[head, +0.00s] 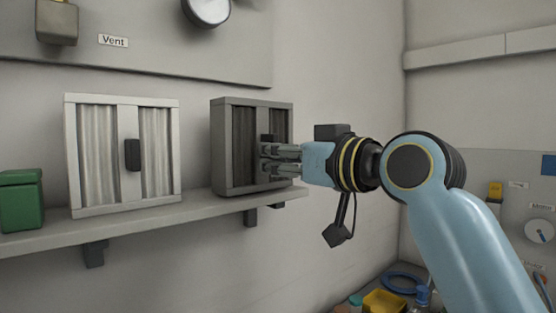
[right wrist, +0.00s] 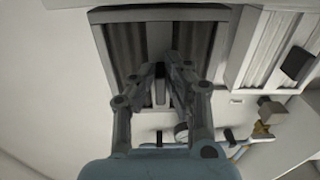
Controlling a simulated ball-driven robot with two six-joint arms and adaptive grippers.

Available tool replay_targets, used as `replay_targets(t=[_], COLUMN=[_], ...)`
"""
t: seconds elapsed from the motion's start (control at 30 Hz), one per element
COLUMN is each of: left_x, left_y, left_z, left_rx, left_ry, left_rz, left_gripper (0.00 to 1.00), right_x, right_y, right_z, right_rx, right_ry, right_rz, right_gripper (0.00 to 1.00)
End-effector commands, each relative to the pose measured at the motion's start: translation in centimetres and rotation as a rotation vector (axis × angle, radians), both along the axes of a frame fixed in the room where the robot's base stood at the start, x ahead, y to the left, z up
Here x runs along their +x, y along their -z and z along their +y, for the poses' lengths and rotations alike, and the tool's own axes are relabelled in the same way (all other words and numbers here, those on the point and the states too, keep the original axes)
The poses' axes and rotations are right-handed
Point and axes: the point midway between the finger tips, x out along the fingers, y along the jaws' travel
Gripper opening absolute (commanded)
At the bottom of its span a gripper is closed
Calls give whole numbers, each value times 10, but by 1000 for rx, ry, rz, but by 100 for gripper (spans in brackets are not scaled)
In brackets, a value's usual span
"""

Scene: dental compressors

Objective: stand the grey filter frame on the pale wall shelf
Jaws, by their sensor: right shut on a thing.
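The grey filter frame (head: 239,150) is upright at the right end of the pale wall shelf (head: 150,219), with its lower edge at about the shelf's top. I cannot tell for sure whether it rests on the shelf or hangs just above it. My right gripper (head: 268,156) comes in from the right and is shut on the dark handle on the frame's front. In the right wrist view the fingers (right wrist: 167,78) close around that handle, and the grey frame (right wrist: 127,50) fills the upper middle. My left gripper is in neither view.
A white filter frame (head: 96,150) stands on the shelf to the left, with a gap between it and the grey one. A green box (head: 20,200) sits at the far left. A wall panel with a gauge (head: 207,8) is above. Coloured items (head: 385,301) lie low at the right.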

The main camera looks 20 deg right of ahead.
Motion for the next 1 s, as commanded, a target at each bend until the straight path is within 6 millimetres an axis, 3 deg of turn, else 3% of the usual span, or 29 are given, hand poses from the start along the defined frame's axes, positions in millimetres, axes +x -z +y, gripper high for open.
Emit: replay_targets(t=[0.37,0.4,0.57,0.87,1.0], left_x=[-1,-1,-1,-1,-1], left_y=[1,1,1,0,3], left_z=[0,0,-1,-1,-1], left_rx=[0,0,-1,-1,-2], left_ry=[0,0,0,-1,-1], left_rz=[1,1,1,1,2], left_gripper=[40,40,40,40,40], right_x=[0,0,0,0,-14], right_y=[6,6,6,3,6], right_z=[0,0,0,0,-6], right_rx=[1,1,1,1,-5], right_ry=[0,0,0,0,2], right_rz=[-3,-2,-2,-3,-2], right_gripper=[0,14,35,35,35])
